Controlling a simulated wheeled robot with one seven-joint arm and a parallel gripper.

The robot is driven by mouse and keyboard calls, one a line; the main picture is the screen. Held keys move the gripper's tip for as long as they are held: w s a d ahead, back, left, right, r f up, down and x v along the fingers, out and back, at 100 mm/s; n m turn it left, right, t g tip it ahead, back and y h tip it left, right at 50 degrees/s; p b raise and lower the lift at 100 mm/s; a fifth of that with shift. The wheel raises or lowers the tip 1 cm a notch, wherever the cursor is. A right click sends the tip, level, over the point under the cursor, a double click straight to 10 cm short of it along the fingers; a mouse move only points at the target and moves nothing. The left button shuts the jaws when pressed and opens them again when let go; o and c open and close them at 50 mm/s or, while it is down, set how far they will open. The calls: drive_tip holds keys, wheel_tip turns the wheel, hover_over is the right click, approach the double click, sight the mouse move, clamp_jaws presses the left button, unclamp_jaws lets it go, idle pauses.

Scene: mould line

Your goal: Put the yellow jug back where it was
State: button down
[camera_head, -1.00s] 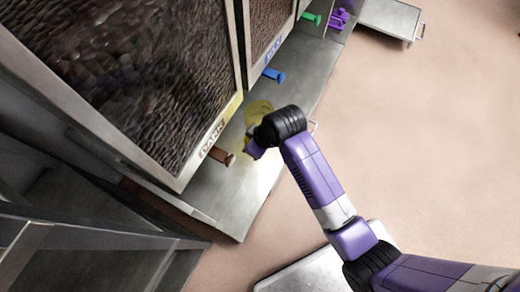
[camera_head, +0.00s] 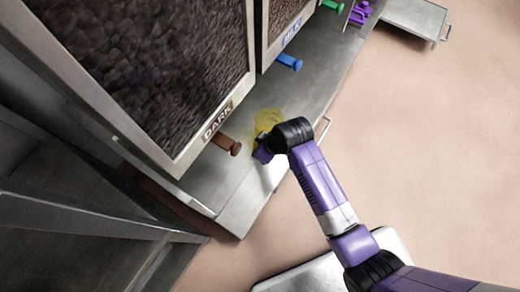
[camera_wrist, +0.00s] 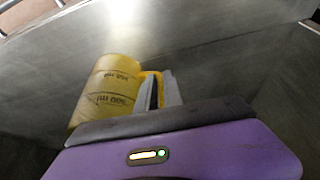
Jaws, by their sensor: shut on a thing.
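The yellow jug (camera_head: 267,118) is partly hidden behind my wrist in the head view, over the metal shelf (camera_head: 240,200) in front of the dispensers. In the wrist view the jug (camera_wrist: 105,90) is a translucent yellow cylinder with dark printed marks, and it looks tilted by the camera angle. My gripper (camera_wrist: 165,92) is shut on the jug's handle at its right side. In the head view my gripper (camera_head: 262,152) is mostly hidden by my wrist. I cannot tell whether the jug's base touches the shelf.
A dispenser labelled DARK with a brown tap (camera_head: 226,144) stands left of the jug. A blue tap (camera_head: 289,62) on the dispenser behind, a green tap (camera_head: 334,6) and a purple object (camera_head: 360,12) lie farther back.

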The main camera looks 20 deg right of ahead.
drive_tip(key=c, duration=1.5)
unclamp_jaws()
drive_tip(key=shift+r, duration=0.1)
drive_tip(key=p+v, duration=0.6)
drive_tip(key=v, duration=0.6)
